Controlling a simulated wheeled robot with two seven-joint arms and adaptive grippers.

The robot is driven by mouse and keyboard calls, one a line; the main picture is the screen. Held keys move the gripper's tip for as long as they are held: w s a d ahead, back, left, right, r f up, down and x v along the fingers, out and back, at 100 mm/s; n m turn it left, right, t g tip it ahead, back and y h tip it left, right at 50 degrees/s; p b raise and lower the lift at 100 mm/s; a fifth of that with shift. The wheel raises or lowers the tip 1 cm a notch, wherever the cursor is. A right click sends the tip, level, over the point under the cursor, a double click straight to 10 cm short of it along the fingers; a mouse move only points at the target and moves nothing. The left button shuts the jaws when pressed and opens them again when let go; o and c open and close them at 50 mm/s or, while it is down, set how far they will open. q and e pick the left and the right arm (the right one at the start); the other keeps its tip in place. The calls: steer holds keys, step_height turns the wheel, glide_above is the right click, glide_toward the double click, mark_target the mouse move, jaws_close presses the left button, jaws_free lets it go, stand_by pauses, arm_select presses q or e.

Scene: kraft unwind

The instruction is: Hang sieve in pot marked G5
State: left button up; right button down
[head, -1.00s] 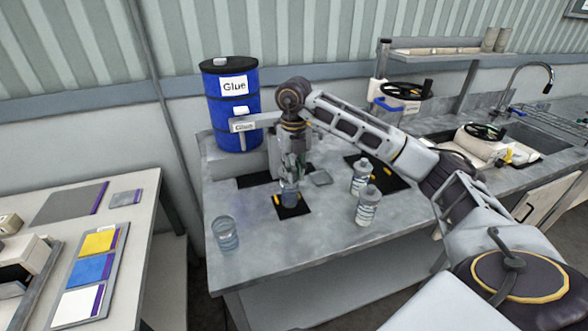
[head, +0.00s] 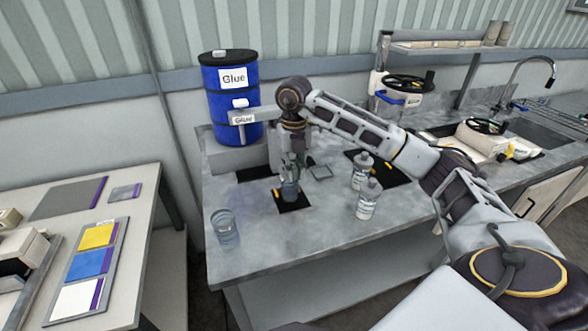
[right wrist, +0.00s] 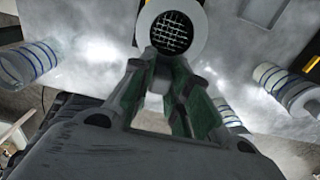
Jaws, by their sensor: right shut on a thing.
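My right gripper (head: 290,178) points down over the table, its fingers shut at the rim of a small round piece with a dark wire mesh, which looks like the sieve (right wrist: 172,34). The mesh sits inside a pale ring in the right wrist view. No G5 mark is readable. My left gripper is not in view.
A clear jar (head: 226,230) stands at the table's front left. Two labelled bottles (head: 368,200) (head: 362,172) stand to the right of the gripper. A small grey square (head: 320,172) lies behind. A blue glue drum (head: 233,77) stands at the back.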

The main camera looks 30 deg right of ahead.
steer(key=c, duration=1.3)
jaws_free()
steer(key=shift+r, duration=6)
steer(key=shift+s, duration=0.1)
